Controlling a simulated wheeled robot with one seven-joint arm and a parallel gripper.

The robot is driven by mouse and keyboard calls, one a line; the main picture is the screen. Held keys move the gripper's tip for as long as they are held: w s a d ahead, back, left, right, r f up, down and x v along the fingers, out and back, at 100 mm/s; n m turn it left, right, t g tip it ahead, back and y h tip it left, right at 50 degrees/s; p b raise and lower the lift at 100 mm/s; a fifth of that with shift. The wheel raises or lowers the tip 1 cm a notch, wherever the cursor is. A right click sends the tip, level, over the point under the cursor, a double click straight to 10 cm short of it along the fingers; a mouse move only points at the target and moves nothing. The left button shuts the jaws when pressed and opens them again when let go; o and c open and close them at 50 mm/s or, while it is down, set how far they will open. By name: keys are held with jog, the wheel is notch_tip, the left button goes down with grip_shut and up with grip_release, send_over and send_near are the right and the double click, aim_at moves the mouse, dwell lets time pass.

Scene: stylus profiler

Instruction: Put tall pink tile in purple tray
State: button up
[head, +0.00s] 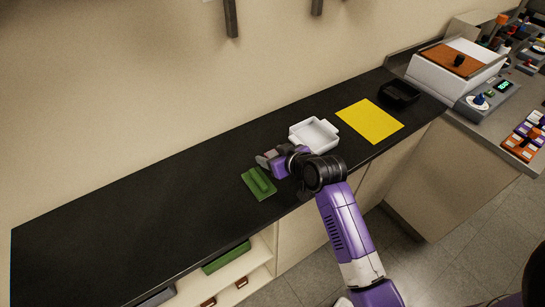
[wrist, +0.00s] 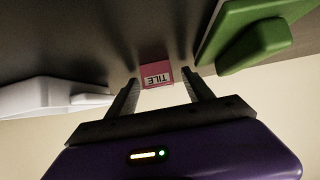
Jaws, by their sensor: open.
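A pink tile (wrist: 157,75) with a white label reading TILE shows in the wrist view, in line with the gap between my fingertips. My gripper (wrist: 159,82) is open, with a finger to each side of the tile and small gaps visible. I cannot tell how deep the tile sits between the fingers. In the head view my gripper (head: 266,160) is low over the black counter, between the white tray and the green piece, and the tile cannot be made out there. I cannot make out a purple tray in either view.
A white tray (head: 301,131) and a green piece with a raised block (head: 256,192) flank my gripper on the black counter (head: 120,215). A yellow mat (head: 370,121), a black container (head: 400,93) and a white instrument (head: 440,75) stand to the right. The counter's left part is clear.

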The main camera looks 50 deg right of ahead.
jog(key=shift+c, duration=0.2)
grip_shut()
jog(key=shift+r, duration=0.1)
